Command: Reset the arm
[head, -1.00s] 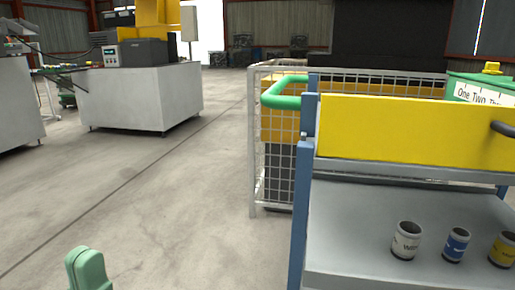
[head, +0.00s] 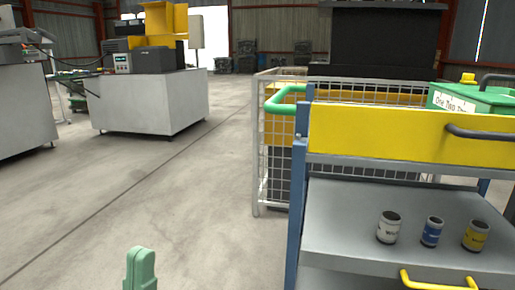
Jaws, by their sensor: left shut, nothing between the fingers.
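My left gripper (head: 140,268) shows as a pale green shape at the bottom edge of the head view, left of the middle. Its fingers are shut with nothing between them. It is over bare floor, apart from the cart and everything else. The rest of the left arm is hidden below the frame. My right gripper is not in view.
A blue-framed cart with a yellow panel (head: 400,135) and green handle stands at right. Its grey shelf (head: 340,215) holds a white can (head: 388,228), a blue can (head: 431,232) and a yellow can (head: 476,236). A mesh cage (head: 275,165) stands behind. Open floor (head: 190,200) lies left.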

